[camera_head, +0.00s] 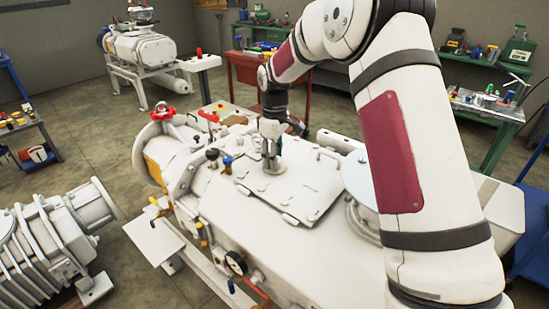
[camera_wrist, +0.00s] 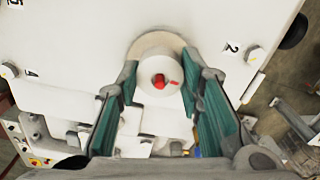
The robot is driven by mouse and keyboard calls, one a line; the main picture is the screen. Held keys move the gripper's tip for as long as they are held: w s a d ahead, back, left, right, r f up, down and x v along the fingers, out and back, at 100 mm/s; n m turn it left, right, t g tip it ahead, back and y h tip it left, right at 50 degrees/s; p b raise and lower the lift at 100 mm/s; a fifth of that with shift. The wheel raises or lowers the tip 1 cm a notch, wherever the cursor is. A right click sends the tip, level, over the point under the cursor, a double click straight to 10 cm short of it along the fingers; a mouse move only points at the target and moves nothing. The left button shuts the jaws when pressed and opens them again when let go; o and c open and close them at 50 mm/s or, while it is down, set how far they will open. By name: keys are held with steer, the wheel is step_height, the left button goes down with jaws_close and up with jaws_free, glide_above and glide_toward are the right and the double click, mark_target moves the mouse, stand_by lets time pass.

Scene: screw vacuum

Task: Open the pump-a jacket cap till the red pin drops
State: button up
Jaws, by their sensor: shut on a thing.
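In the head view my gripper (camera_head: 272,158) points down onto the plate on top of the white pump (camera_head: 330,245); the cap there is mostly hidden by the fingers.
The plate (camera_head: 310,185) has bolts and handles around it, with numbers 2, 4 and 5 in the wrist view. A red handwheel (camera_head: 163,111), small valves and a gauge (camera_head: 236,262) sit along the pump's left side. Another pump (camera_head: 45,240) stands left; green benches stand behind.

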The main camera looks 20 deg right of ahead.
steer(key=shift+f+n, duration=0.15)
steer(key=shift+n, duration=0.35)
steer(key=o, duration=1.2)
steer(key=shift+c, duration=0.2)
step_height(320, 180, up, 12)
